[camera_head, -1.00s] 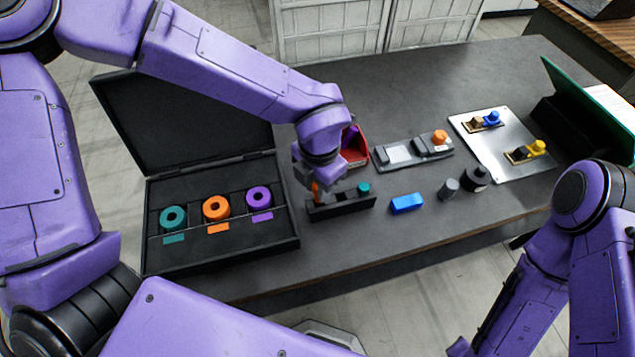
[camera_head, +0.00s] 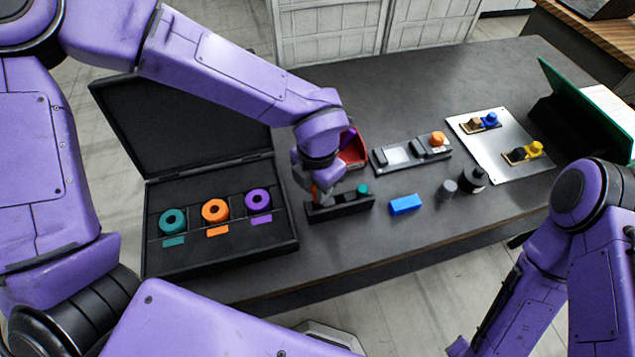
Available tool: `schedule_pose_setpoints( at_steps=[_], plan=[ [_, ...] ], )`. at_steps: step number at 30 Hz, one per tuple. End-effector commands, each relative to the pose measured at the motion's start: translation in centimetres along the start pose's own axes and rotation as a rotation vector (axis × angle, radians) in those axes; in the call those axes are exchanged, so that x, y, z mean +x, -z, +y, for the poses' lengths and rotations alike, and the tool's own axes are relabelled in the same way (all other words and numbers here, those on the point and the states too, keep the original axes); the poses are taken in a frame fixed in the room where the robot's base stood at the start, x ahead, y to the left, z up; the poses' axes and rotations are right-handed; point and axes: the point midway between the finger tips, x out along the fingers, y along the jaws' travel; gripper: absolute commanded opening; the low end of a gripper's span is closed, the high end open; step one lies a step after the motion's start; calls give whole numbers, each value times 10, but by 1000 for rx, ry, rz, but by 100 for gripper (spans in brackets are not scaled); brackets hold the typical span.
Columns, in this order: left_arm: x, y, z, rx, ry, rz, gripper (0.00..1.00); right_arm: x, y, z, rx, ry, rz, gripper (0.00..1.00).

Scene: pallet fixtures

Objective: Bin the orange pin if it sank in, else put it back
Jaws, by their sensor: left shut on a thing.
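My left gripper (camera_head: 318,195) points down over the left part of a small black rack (camera_head: 345,206). It is shut on the orange pin (camera_head: 316,190), of which only a sliver shows between the fingers; I cannot tell how deep the pin sits in the rack. A teal pin (camera_head: 362,189) stands at the rack's right end. A red bin (camera_head: 353,153) is just behind the gripper, with something purple in it. My right gripper is out of view; only its arm shows at the lower right.
An open black case (camera_head: 290,225) at left holds teal, orange and purple rings (camera_head: 258,200). A blue block (camera_head: 405,204), a dark bottle (camera_head: 473,180) and a small grey cylinder (camera_head: 447,188) stand right of the rack. Behind are a grey device (camera_head: 397,155) with an orange knob and a metal plate (camera_head: 487,150).

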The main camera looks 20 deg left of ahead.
Motion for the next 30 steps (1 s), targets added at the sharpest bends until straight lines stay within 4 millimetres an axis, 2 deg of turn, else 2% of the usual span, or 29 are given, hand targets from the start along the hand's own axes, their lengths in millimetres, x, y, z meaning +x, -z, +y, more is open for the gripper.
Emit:
schedule_pose_setpoints(
  at_steps=[13, 30],
  plan=[
    [1, 2, -1, 0, 0, 0, 0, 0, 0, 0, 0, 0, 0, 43],
    [12, 2, -1, -1, 1, 0, 0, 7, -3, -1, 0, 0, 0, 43]
  ],
)
